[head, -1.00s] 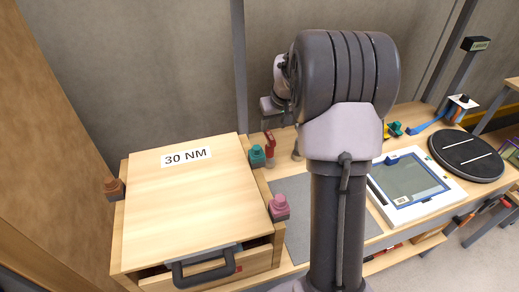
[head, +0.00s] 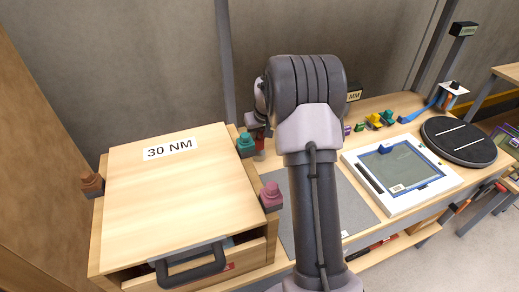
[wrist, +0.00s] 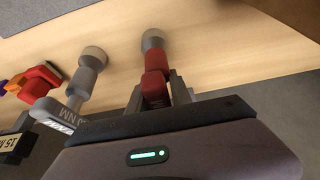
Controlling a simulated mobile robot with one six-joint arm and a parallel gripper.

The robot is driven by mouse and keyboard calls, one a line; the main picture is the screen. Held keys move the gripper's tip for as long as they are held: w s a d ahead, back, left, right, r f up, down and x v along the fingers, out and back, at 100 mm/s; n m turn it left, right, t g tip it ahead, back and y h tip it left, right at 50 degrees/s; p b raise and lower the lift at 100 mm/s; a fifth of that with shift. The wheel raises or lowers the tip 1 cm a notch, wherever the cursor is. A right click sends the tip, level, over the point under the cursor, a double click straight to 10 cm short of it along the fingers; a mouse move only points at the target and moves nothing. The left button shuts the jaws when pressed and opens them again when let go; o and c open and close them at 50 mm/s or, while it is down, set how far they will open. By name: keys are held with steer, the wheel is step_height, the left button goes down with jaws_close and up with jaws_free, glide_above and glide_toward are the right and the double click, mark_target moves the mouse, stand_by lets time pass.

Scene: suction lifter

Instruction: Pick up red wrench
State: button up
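The red wrench (wrist: 154,86) shows in the wrist view, with a round grey end (wrist: 152,40) against the light wood. My gripper (wrist: 156,88) has one finger on each side of its red part, very close to it. I cannot tell whether the fingers press on it. In the head view only a bit of the red wrench (head: 259,143) shows beside my arm, which hides my gripper.
In the wrist view a grey wrench (wrist: 86,80) stands just left, with a red-and-orange item (wrist: 38,80) beyond. In the head view the 30 NM wooden box (head: 165,190), teal knob (head: 246,145) and pink knob (head: 271,195) are left. A white-framed tablet (head: 400,175) lies right.

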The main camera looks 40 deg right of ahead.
jaws_close()
step_height(320, 180, up, 10)
steer(key=p, duration=0.4)
steer(key=shift+c, duration=0.6)
jaws_free()
jaws_close()
